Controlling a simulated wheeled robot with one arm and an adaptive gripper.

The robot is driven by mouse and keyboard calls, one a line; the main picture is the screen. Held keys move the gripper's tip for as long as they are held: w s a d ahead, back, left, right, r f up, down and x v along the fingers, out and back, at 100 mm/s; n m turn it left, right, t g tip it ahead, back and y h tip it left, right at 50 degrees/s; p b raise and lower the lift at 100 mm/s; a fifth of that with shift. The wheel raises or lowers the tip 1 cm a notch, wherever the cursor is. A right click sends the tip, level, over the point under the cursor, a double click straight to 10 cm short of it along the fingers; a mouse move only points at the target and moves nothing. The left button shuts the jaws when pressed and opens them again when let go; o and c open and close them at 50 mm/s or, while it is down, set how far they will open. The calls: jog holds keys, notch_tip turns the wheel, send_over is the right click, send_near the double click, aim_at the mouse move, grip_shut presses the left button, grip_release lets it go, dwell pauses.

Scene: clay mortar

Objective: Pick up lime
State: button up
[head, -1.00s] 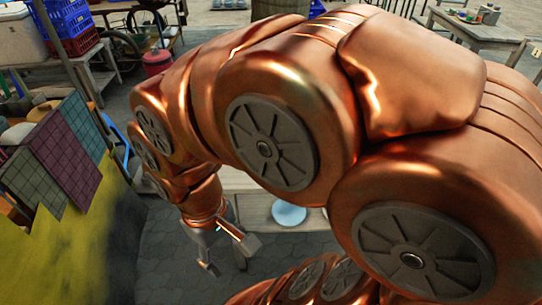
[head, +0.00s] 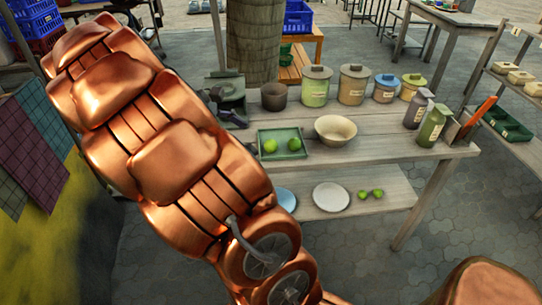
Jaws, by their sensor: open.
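Two green limes lie in a green tray (head: 283,155) on the wooden table: a left lime (head: 270,146) and a right lime (head: 294,144). My gripper (head: 230,108) shows as dark fingers beyond my copper arm, at the table's left end. It is open and seems empty. It is up and left of the tray, apart from the limes. My arm hides part of the gripper and the table's left side.
A beige bowl (head: 335,130) stands right of the tray. A dark pot (head: 274,97) and several lidded jars line the back. Bottles (head: 433,126) stand at the right end. A dark green object (head: 226,86) is behind the gripper. A shelf rack (head: 510,120) stands at the far right.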

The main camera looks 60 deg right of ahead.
aim_at(267, 144)
jog(key=w+d+f+n+g+b, duration=0.1)
jog(key=w+d+f+b, duration=0.1)
jog(key=d+f, duration=0.2)
jog(key=w+d+f+n+g+h+b, duration=0.1)
jog(key=w+d+f+b, duration=0.2)
jog(key=f, duration=0.1)
jog(key=w+d+f+n+g+h+b, duration=0.1)
jog(key=w+d+f+n+b, duration=0.1)
jog(key=d+f, duration=0.1)
jog(key=shift+w+d+f, duration=0.15)
jog(key=shift+d+f, duration=0.25)
jog(key=shift+d, duration=0.4)
jog(key=shift+b+x, duration=0.35)
jog(key=shift+x, duration=1)
jog(key=shift+s+r+b+x, duration=0.15)
jog(key=shift+b+x, duration=0.1)
jog(key=shift+x, duration=1.05)
jog(key=shift+s+r+b+x, duration=0.1)
jog(key=shift+s+b+x, duration=0.1)
jog(key=shift+x, duration=1.05)
jog(key=shift+a, duration=0.15)
jog(key=shift+w, duration=0.1)
jog(key=shift+c, duration=0.3)
jog(key=c, duration=1.2)
